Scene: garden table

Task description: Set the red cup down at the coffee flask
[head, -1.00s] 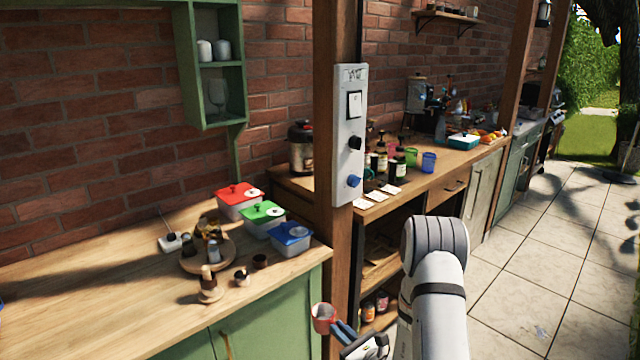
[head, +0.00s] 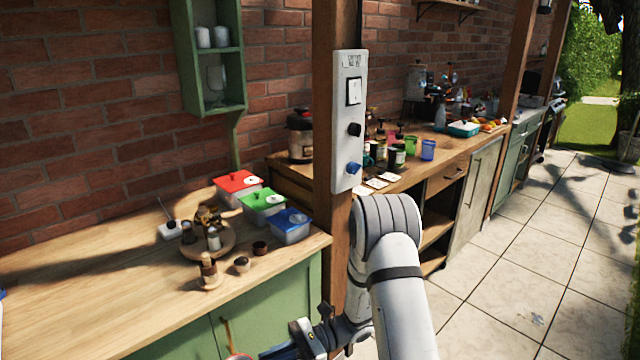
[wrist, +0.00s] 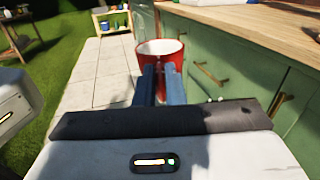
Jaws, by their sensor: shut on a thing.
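The red cup (wrist: 161,52) is upright in the wrist view, with its white inside showing. My gripper (wrist: 160,75) is shut on its near side with two blue fingers. In the head view only a sliver of the cup (head: 238,357) shows at the bottom edge, beside my gripper (head: 268,353), in front of the green cabinet. A dark and silver round flask-like vessel (head: 300,136), perhaps the coffee flask, stands on the far wooden counter by the brick wall, left of the post. The post hides part of that counter.
A wooden post (head: 338,215) with a switch panel (head: 349,120) stands between the two counters. The near counter (head: 95,265) holds red, green and blue lidded boxes (head: 263,204) and a round tray of small items. Bottles, cups and white cards crowd the far counter. The tiled floor (head: 510,240) is clear.

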